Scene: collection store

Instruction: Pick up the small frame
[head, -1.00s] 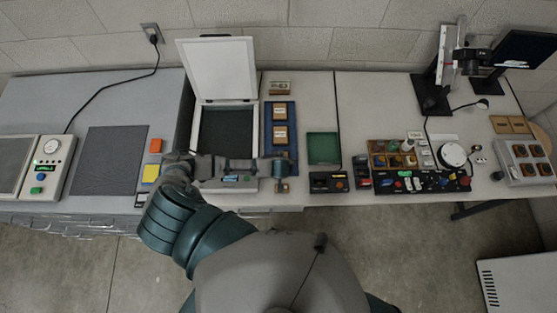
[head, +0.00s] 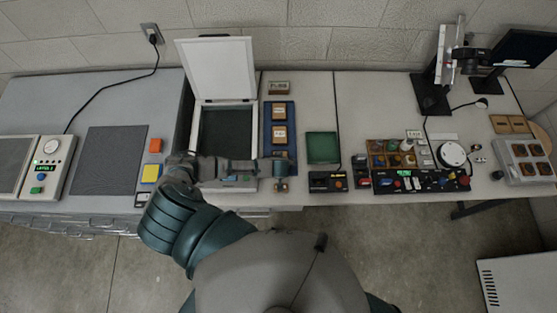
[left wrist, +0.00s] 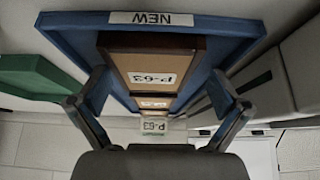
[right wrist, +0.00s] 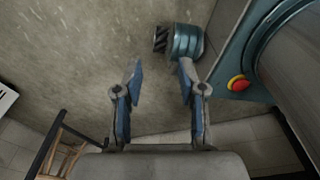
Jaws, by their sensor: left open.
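A blue tray (head: 295,148) holds small brown frames, one (head: 279,112) behind another (head: 279,133). In the left wrist view the tray (left wrist: 225,44) carries a NEW label, and the nearest frame (left wrist: 152,62) has a P-63 label; a second frame (left wrist: 154,103) lies beyond it. My left gripper (head: 280,168) is over the tray's front end. In its wrist view the open fingers (left wrist: 156,106) stand apart with the tray and frames showing between them; contact cannot be told. My right gripper (right wrist: 160,72) is open and empty above the floor.
Another labelled block (head: 279,88) lies behind the tray. A green tray (head: 323,148) and a small black device (head: 328,182) are to the right. A dark mat (head: 110,160) lies left.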

